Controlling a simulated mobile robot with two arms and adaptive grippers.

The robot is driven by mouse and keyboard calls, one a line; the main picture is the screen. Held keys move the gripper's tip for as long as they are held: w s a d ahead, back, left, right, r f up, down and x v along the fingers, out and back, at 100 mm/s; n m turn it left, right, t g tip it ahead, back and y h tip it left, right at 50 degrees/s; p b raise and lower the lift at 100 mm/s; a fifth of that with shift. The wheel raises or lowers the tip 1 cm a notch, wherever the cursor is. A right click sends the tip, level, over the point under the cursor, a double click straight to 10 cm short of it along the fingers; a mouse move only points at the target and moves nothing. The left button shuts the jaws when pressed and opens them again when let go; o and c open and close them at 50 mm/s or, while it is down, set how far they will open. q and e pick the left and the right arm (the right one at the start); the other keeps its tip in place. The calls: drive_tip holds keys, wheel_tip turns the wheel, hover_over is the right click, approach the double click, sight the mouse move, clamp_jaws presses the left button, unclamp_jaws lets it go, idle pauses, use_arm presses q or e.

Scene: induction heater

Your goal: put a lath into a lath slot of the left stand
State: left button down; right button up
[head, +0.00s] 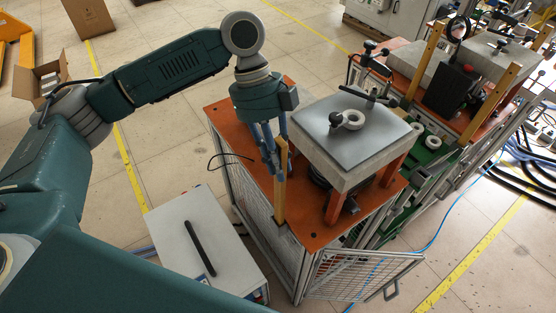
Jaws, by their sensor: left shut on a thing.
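The left stand (312,230) has an orange top and carries a grey plate block on orange legs. My left gripper (272,160) points down over the stand's left part and is shut on a light wooden lath (281,195). The lath is held upright, to the left of the grey block (345,130). Its lower end appears at the orange top near the front left edge; I cannot tell whether it is inside a slot. The gripper's fingers partly cover the lath's upper part. My right gripper is not in view.
A grey-white box (195,235) with a black handle stands left of the stand. A mesh door (365,273) sticks out at the front. The right stand (402,58) holds several upright laths (490,102). Blue cable and dark hoses lie on the right floor.

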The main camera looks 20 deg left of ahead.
use_arm(q)
drive_tip(key=c, duration=1.5)
unclamp_jaws()
drive_tip(key=v, duration=1.2)
drive_tip(key=shift+s+d, duration=0.1)
